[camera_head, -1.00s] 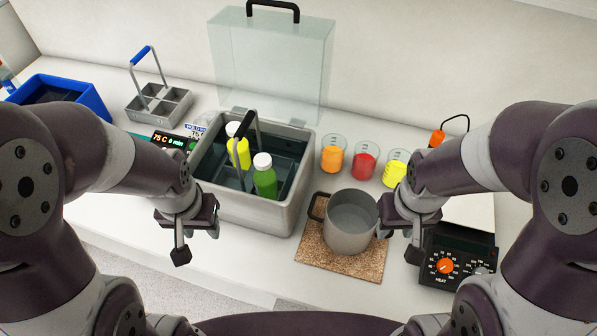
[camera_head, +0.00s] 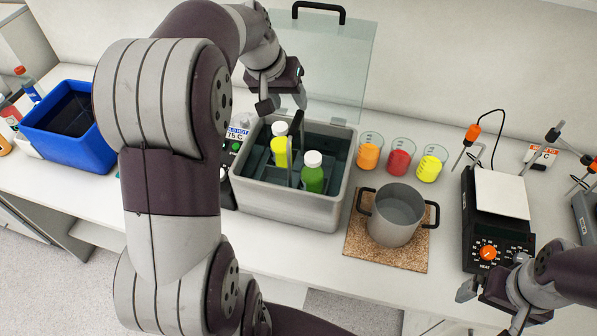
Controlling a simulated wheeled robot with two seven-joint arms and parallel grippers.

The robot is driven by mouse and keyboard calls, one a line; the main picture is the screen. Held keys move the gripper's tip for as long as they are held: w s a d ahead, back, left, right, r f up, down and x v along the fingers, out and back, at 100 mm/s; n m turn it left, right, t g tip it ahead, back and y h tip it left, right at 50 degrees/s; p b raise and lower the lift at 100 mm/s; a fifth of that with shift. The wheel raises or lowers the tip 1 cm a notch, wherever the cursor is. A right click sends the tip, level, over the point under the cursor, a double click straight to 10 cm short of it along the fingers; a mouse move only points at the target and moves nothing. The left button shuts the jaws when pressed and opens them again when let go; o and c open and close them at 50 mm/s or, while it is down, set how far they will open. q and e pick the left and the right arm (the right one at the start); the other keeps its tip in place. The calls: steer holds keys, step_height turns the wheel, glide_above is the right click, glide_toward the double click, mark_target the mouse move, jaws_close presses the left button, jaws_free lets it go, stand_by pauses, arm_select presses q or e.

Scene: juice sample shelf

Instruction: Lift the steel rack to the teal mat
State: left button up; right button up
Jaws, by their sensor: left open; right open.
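A yellow bottle (camera_head: 280,152) and a green bottle (camera_head: 313,176), both white-capped, stand beside the handle. My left gripper (camera_head: 282,103) is open and empty above the back left of the bath, apart from the handle. My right gripper (camera_head: 493,305) is open and empty at the lower right, in front of the hotplate. The teal mat and the blue-handled grey rack seen earlier at the left are hidden behind my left arm.
A clear lid (camera_head: 340,60) stands open behind the bath. A grey pot (camera_head: 396,218) sits on a cork mat (camera_head: 385,262). Beakers of orange (camera_head: 368,155), red (camera_head: 400,162) and yellow (camera_head: 429,168) stand behind it. A hotplate (camera_head: 500,195) is at right, a blue bin (camera_head: 70,125) at left.

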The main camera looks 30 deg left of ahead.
mark_target(295, 121)
arm_select(q)
steer(key=f, duration=0.1)
steer(key=d+p, duration=0.1)
steer(key=f, duration=0.1)
steer(key=shift+s+d+f+t, duration=0.15)
steer(key=shift+s+f+t, duration=0.15)
steer(key=shift+s+f, duration=0.05)
steer(key=shift+w+a+f+p, duration=0.25)
steer(key=shift+w+f, duration=0.15)
steer(key=shift+f, duration=0.2)
steer(key=shift+w+a+f+p, duration=0.25)
steer(key=shift+w+f, duration=0.1)
steer(key=shift+f, duration=0.25)
steer(key=p+x, duration=0.1)
steer(key=x, duration=0.3)
steer(key=shift+d+f+p, duration=0.25)
steer(key=shift+f+p, duration=0.05)
steer(key=shift+p, duration=0.1)
steer(key=shift+s+f, duration=0.15)
steer(key=shift+f, duration=0.1)
arm_select(e)
steer(key=r, duration=0.1)
steer(key=s+r, duration=0.1)
steer(key=r, duration=0.1)
steer(key=s+r, duration=0.1)
steer(key=shift+s+r, duration=0.15)
steer(key=shift+r, duration=0.1)
